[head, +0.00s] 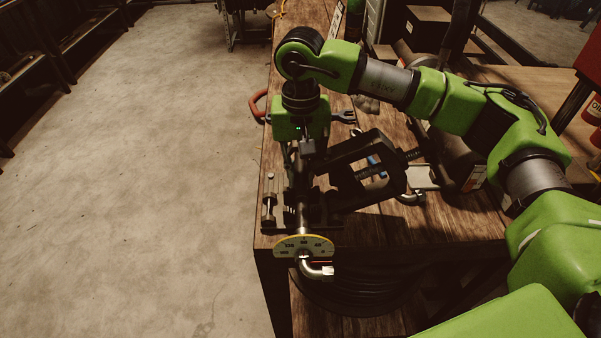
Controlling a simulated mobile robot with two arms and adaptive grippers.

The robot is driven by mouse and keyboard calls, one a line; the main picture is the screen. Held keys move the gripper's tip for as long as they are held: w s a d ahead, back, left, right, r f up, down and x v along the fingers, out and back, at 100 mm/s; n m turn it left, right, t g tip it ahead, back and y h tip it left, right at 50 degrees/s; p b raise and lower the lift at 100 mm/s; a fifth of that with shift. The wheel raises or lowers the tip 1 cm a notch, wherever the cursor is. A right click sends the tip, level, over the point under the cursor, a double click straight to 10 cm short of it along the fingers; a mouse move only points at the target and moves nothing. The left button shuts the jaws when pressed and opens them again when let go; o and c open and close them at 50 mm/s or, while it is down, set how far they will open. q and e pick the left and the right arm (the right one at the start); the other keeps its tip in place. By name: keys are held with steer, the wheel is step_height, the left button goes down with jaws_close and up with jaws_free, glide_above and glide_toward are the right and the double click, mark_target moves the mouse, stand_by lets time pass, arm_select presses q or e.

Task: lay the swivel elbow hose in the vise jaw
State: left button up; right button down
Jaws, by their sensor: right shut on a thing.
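The swivel elbow hose shows as a silver straight part (302,216) and a bent silver elbow end (318,271) near the table's front left corner. The elbow sticks out past the front edge, its tip pointing right. A yellow-rimmed angle dial (304,245) stands around the fitting, just behind the elbow. My right gripper (303,168) points down above the dark vise base (325,207) and is shut on the hose; its fingertips are partly lost in dark parts. Whether the hose touches the jaw cannot be told. My left gripper is not in view.
A large black frame (375,162) with a screw stands right of my right gripper. A small metal post (269,199) stands to the left. A red-handled tool (257,104) overhangs the left table edge. A coiled black hose (360,290) lies below the tabletop. The floor at left is clear.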

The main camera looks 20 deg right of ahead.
steer(key=shift+f, duration=0.1)
stand_by(0.7)
steer(key=c, duration=1.8)
jaws_free()
steer(key=shift+c, duration=0.2)
